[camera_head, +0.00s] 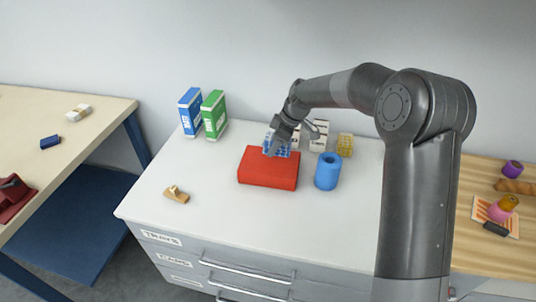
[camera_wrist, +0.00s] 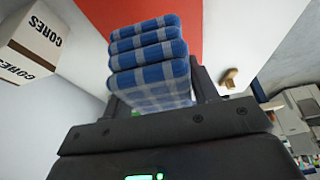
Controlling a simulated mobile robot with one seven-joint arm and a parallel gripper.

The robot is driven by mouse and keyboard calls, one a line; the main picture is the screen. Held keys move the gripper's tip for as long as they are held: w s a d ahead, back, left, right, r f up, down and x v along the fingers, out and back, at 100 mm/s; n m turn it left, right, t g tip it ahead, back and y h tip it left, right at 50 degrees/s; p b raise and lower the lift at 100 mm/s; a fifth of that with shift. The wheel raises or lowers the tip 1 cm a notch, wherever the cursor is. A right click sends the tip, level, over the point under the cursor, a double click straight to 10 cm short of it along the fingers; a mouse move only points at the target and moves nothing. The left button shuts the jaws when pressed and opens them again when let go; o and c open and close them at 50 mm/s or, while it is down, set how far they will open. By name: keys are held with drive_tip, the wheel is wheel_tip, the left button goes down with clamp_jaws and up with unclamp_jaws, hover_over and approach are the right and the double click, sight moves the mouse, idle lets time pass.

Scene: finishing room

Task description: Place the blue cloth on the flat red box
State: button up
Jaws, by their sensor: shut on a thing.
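The blue cloth (camera_head: 280,152) is a folded stack with a blue-and-white check. My gripper (camera_head: 279,136) is shut on it; in the wrist view the cloth (camera_wrist: 148,50) sits between the two dark fingers. The flat red box (camera_head: 268,170) lies on the white cabinet top. The cloth is at the back part of the box's top in the head view. The red box (camera_wrist: 100,12) also shows behind the cloth in the wrist view. I cannot tell whether the cloth touches the box.
A blue cylinder (camera_head: 327,173) stands right of the box. White cartons (camera_head: 319,136) and a yellow item (camera_head: 345,145) stand behind. Blue (camera_head: 190,112) and green (camera_head: 214,115) boxes stand back left. A small wooden item (camera_head: 176,195) lies front left. The cabinet's front is clear.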

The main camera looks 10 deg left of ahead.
sight(268, 161)
drive_tip(key=shift+w+a+f, duration=0.1)
drive_tip(key=shift+a+f, duration=0.3)
drive_tip(key=shift+a, duration=0.25)
drive_tip(key=shift+a+f, duration=0.4)
drive_tip(key=shift+a, duration=0.2)
drive_tip(key=shift+f, duration=1.95)
drive_tip(key=shift+f, duration=0.1)
drive_tip(key=o, duration=1)
